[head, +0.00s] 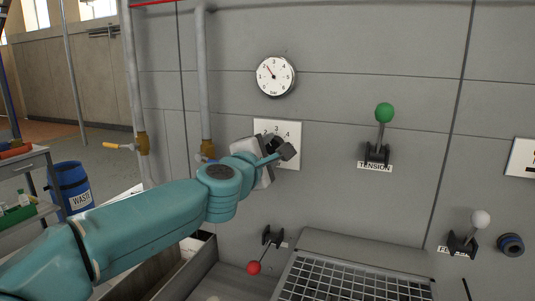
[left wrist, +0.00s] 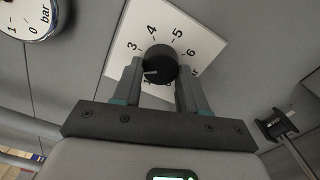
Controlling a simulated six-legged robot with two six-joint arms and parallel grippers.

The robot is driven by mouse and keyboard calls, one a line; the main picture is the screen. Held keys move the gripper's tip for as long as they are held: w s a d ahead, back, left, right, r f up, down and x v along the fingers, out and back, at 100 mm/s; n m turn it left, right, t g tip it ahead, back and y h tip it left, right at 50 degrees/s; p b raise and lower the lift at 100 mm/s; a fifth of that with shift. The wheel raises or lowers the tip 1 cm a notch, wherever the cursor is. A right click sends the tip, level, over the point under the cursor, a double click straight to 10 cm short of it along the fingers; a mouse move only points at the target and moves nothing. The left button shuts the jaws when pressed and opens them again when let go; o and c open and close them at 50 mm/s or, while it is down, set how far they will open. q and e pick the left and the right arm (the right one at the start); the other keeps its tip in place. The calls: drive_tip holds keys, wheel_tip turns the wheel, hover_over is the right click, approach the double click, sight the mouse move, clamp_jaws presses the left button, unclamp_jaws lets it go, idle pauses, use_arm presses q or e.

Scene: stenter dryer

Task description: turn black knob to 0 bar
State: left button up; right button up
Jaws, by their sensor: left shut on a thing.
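The black knob (left wrist: 160,63) sits on a white numbered dial plate (left wrist: 195,38) on the grey wall. My left gripper (left wrist: 158,76) is shut on the knob, one finger on each side. The knob's white mark points left, towards the left finger, which hides part of the scale. In the head view the plate (head: 293,161) shows behind my left gripper (head: 280,148), which mostly covers the knob. The right gripper is not in view.
A green-knobbed TENSION lever (head: 384,114) is right of the plate. A white-knobbed lever (head: 480,219) is lower right, and a red-knobbed lever (head: 254,267) is below. A pipe with a brass valve (head: 207,150) stands close left. A metal grid (head: 350,280) lies below.

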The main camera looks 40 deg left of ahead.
use_arm(q)
drive_tip(key=n+b, duration=0.1)
drive_tip(key=n, duration=0.3)
drive_tip(key=shift+d+n, duration=0.1)
drive_tip(key=shift+n, duration=0.2)
drive_tip(key=n+b, duration=0.1)
drive_tip(key=n, duration=0.4)
drive_tip(key=shift+n+b, duration=0.3)
drive_tip(key=shift+b, duration=0.05)
drive_tip(key=n+b, duration=0.1)
drive_tip(key=n, duration=0.3)
drive_tip(key=shift+d, duration=0.15)
drive_tip(key=n+b, duration=0.1)
drive_tip(key=n, duration=0.4)
drive_tip(key=shift+r+b, duration=0.1)
drive_tip(key=shift+b, duration=0.2)
drive_tip(key=shift+r+n, duration=0.1)
drive_tip(key=shift+n, duration=0.3)
drive_tip(key=o, duration=0.8)
drive_tip(key=shift+c, duration=0.2)
drive_tip(key=shift+o, duration=1.4)
drive_tip(key=shift+w, duration=0.1)
drive_tip(key=shift+f, duration=0.2)
